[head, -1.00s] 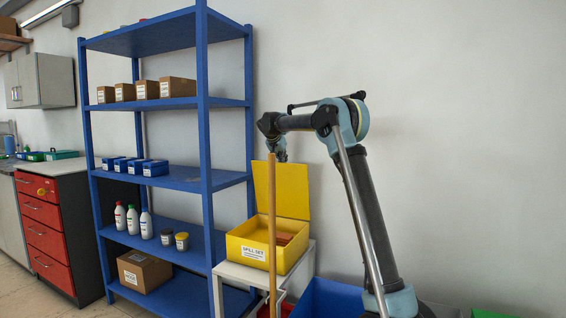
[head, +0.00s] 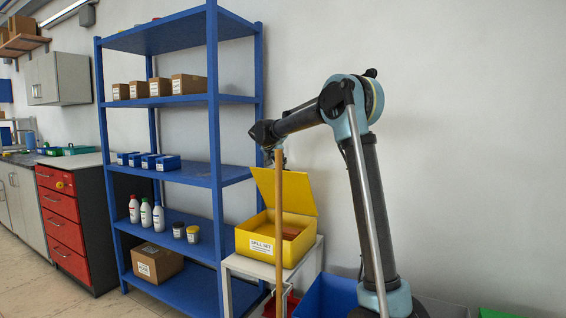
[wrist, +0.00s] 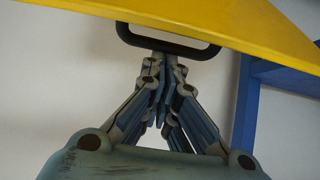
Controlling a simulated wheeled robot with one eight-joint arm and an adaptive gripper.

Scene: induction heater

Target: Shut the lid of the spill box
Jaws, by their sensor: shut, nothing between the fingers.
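The yellow spill box (head: 258,246) with its white label stands on a small white stand. Some reddish-brown contents show inside. My gripper (head: 279,158) is at the lid's upper edge, partly hidden by my wrist and a wooden pole. In the wrist view my gripper (wrist: 160,62) is shut and empty, its fingertips close to the black handle (wrist: 168,46) on the edge of the yellow lid (wrist: 225,22). I cannot tell whether they touch the handle.
A wooden pole (head: 279,245) stands upright in front of the box. The white stand (head: 248,268) is beside the blue shelf rack (head: 214,130), which holds cartons and bottles. A blue bin (head: 325,298) is right of the stand. The wall on the right is bare.

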